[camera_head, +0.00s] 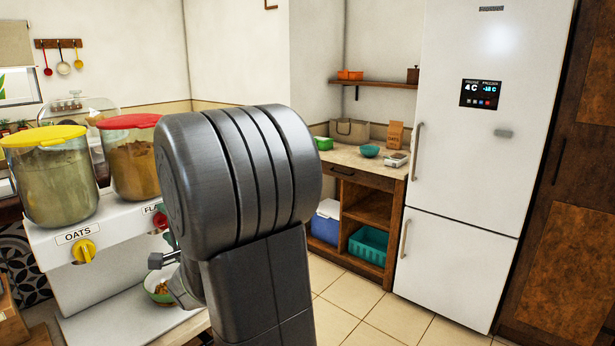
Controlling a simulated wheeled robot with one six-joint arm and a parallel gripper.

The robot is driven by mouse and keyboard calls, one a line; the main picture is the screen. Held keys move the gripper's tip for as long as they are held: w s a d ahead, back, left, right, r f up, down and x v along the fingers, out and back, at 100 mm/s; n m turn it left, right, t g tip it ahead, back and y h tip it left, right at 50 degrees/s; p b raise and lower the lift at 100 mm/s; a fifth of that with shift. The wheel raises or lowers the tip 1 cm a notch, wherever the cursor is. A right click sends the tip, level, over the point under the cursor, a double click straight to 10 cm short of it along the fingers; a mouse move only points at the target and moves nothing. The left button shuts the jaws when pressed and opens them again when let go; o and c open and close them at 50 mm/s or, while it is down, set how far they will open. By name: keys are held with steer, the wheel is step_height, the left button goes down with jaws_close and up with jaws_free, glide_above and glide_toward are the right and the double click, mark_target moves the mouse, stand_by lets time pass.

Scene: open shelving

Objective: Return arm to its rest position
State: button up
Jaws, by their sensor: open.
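My arm's dark grey link (240,170) fills the middle of the view, bent at a large rounded joint. My gripper (163,260) shows only in small part, past the left side of that link, and it is open. It is close to the dispenser front, above a small bowl (158,290) with a pale rim and brown contents. The bowl sits on the dispenser's white base, partly hidden by my arm. I cannot tell whether gripper and bowl touch.
The white dispenser (110,232) bears an oats jar with yellow lid (50,180) and a second jar with red lid (132,165), close beside my arm. A wooden counter unit (345,160) and white fridge (480,150) stand behind. The tiled floor (365,315) is clear.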

steer(key=shift+d, duration=0.1)
steer(key=v, duration=1.4)
steer(key=w+a+n, duration=0.9)
steer(key=a+n, duration=0.1)
steer(key=n, duration=0.7)
steer(key=shift+a+b, duration=0.4)
steer(key=shift+b, duration=0.05)
steer(key=shift+n, duration=0.3)
